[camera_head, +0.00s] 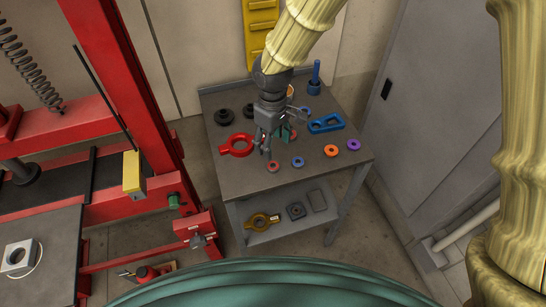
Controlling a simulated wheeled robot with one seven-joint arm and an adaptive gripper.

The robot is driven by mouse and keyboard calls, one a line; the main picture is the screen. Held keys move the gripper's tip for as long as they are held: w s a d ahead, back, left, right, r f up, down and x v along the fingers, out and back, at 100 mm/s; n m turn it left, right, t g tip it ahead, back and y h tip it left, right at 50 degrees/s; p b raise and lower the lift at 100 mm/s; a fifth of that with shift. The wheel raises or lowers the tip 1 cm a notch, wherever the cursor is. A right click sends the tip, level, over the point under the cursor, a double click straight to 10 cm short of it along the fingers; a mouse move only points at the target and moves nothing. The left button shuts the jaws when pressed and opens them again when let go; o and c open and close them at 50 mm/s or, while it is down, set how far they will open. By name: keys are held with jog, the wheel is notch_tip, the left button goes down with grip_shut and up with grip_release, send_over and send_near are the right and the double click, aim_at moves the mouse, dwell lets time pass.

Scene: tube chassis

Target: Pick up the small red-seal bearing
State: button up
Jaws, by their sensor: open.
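A small ring with a red face (273,166), which looks like the red-seal bearing, lies flat near the front edge of the grey workbench top (235,180). My gripper (273,147) points down over the bench, open, with its fingers just behind the red-faced ring in the picture. Its height above the bench is hard to tell. Nothing is clearly held. A green piece (283,133) shows beside the fingers, partly hidden by them.
Near the ring are a blue-faced ring (298,161), an orange ring (331,151) and a purple ring (354,145). A red ringed part (237,146) lies left, a blue block (325,123) right. Dark round parts (224,117) and a blue post (314,80) stand behind. A red press frame (120,85) stands left.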

aim_at(273, 166)
jog(key=f, duration=0.3)
jog(key=shift+s+f+p, duration=0.2)
jog(key=shift+f+p, duration=0.1)
jog(key=shift+f, duration=0.1)
jog(key=shift+w+f, duration=0.15)
jog(key=shift+f, duration=0.1)
jog(key=shift+s+f, duration=0.15)
jog(key=shift+s, duration=0.05)
jog(key=shift+f+p, duration=0.25)
jog(key=shift+p, duration=0.15)
jog(key=f, duration=0.2)
jog(key=f+p, duration=0.1)
jog(key=shift+w, duration=0.25)
jog(key=shift+f, duration=0.7)
jog(key=shift+c, duration=0.2)
jog(key=shift+s, duration=0.1)
jog(key=c, duration=1.1)
